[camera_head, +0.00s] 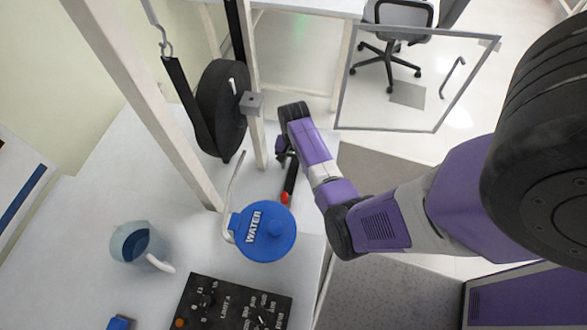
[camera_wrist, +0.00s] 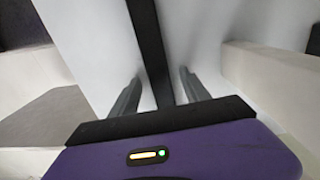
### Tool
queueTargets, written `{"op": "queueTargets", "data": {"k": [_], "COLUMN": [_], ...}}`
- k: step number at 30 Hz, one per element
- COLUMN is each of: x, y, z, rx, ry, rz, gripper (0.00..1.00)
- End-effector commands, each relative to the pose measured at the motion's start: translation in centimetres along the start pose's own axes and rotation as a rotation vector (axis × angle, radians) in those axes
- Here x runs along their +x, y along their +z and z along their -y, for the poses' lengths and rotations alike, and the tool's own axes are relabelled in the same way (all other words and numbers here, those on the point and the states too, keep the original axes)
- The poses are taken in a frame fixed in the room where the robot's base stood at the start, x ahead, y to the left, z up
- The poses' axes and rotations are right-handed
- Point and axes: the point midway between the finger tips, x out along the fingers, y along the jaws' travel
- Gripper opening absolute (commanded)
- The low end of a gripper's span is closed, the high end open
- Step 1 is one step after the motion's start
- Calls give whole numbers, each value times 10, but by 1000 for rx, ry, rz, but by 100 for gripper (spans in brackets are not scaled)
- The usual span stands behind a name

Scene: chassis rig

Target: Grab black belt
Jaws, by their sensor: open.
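A black belt (camera_head: 186,100) hangs from a metal hook at the upper left and runs down beside a black wheel (camera_head: 222,108). A second black strap (camera_head: 236,35) runs up behind the wheel, next to a white post. My gripper (camera_head: 283,158) is right of the wheel and post, above the table, partly hidden by my wrist. In the wrist view my gripper (camera_wrist: 160,82) is open, with a black strap (camera_wrist: 148,40) passing between its two fingers, apart from both. I cannot tell which strap this is.
White frame posts (camera_head: 150,110) stand around the wheel. An office chair (camera_head: 397,30) is beyond.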

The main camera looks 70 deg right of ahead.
Motion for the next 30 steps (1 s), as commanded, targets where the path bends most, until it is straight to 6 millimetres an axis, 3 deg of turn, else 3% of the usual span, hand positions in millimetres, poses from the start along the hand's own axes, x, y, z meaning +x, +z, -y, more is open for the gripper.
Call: {"op": "queueTargets", "data": {"k": [6,15,25,30], "x": [1,0,-1,-11], "y": [0,0,0,-1], "z": [0,0,0,0], "rx": [0,0,0,0], "ry": [0,0,-1,-1], "rz": [0,0,0,-1], "gripper": [55,0,0,0]}}
